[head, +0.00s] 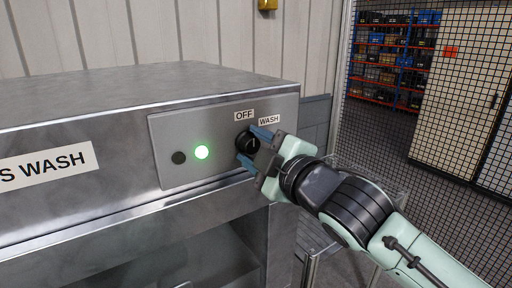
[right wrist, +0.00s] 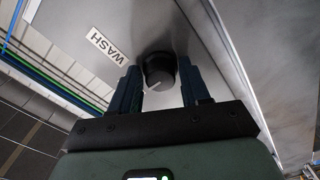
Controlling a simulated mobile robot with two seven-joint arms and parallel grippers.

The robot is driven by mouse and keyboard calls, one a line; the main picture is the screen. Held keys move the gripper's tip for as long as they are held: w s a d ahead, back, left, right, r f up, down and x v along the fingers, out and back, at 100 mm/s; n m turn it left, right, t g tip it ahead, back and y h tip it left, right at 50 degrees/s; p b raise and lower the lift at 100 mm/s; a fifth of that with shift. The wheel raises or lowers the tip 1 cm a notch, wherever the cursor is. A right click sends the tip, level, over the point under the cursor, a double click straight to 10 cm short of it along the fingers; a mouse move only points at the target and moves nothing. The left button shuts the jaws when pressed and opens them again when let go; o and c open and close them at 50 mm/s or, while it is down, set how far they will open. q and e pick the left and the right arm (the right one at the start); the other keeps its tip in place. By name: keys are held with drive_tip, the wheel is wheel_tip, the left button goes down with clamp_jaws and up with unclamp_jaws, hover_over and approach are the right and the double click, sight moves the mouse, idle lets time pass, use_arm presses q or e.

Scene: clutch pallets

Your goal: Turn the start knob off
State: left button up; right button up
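The start knob (head: 245,143) is black and round with a white line on its face. It sits at the right end of the grey control panel, below the OFF label (head: 244,115) and the WASH label (head: 269,120). I cannot tell exactly which label the line points to. My right gripper (head: 256,147) is at the knob, with one blue finger on each side of it. The right wrist view shows the knob (right wrist: 158,70) between the fingertips, which stand apart; firm contact is not visible. My left gripper is not in view.
The metal washer (head: 120,90) has an open space below. A mesh fence (head: 355,120) and shelves with bins (head: 400,60) are behind on the right.

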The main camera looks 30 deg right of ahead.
drive_tip(key=shift+o, duration=0.6)
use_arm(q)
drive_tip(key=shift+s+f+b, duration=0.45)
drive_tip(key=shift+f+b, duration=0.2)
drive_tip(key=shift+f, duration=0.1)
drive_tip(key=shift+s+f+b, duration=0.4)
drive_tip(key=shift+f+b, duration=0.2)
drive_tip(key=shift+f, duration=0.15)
use_arm(e)
drive_tip(key=s+d, duration=0.1)
drive_tip(key=s, duration=1.2)
drive_tip(key=shift+s, duration=0.2)
